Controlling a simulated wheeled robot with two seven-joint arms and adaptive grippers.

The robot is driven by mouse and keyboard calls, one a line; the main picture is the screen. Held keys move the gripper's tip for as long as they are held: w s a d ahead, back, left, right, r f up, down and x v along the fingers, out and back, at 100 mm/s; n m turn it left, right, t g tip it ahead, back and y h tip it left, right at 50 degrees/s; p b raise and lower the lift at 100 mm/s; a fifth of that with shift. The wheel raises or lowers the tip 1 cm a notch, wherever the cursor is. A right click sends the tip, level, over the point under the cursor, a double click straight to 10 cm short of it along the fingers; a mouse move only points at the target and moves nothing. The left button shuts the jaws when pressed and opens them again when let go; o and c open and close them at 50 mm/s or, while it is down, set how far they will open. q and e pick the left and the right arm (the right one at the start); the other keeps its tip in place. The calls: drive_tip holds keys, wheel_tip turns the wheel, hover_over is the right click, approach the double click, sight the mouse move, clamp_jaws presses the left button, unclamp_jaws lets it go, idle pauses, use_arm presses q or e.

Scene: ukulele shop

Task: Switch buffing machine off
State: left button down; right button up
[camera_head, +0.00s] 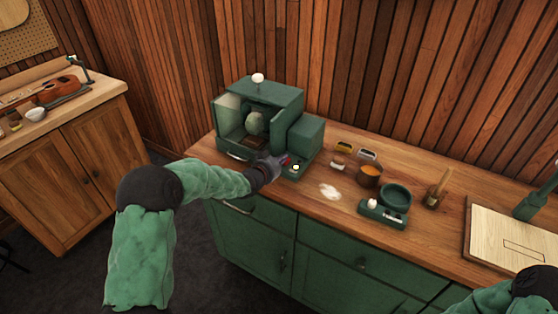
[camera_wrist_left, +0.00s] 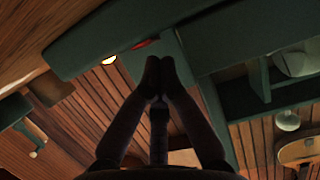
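The green buffing machine (camera_head: 307,133) stands on the wooden counter, with a round buffing wheel (camera_head: 256,121) inside its open hood. A red button (camera_head: 286,159) and a bright, pale round light or button (camera_head: 296,167) sit on its low control base. My left gripper (camera_head: 279,162) is at the front of this base, beside the red button. In the left wrist view its two fingertips (camera_wrist_left: 159,68) meet, with nothing seen between them. The red button (camera_wrist_left: 145,44) shows just beyond them, partly seen; contact cannot be told. My right gripper is out of view; only part of that arm shows.
On the counter (camera_head: 325,211) right of the machine are small tins (camera_head: 343,147), a cup of orange powder (camera_head: 369,176), a white powder patch (camera_head: 330,191), a green scale (camera_head: 382,213) and a brush in a holder (camera_head: 436,188). A ukulele (camera_head: 62,89) lies on the left bench.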

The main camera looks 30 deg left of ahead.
use_arm(q)
drive_tip(key=r, duration=0.3)
drive_tip(key=shift+w+r+p, duration=0.15)
drive_tip(key=shift+w+p, duration=0.1)
drive_tip(key=shift+p, duration=0.1)
drive_tip(key=r+p+v, duration=0.1)
drive_tip(key=p+v, duration=0.1)
drive_tip(key=v, duration=0.8)
drive_tip(key=shift+w, duration=0.15)
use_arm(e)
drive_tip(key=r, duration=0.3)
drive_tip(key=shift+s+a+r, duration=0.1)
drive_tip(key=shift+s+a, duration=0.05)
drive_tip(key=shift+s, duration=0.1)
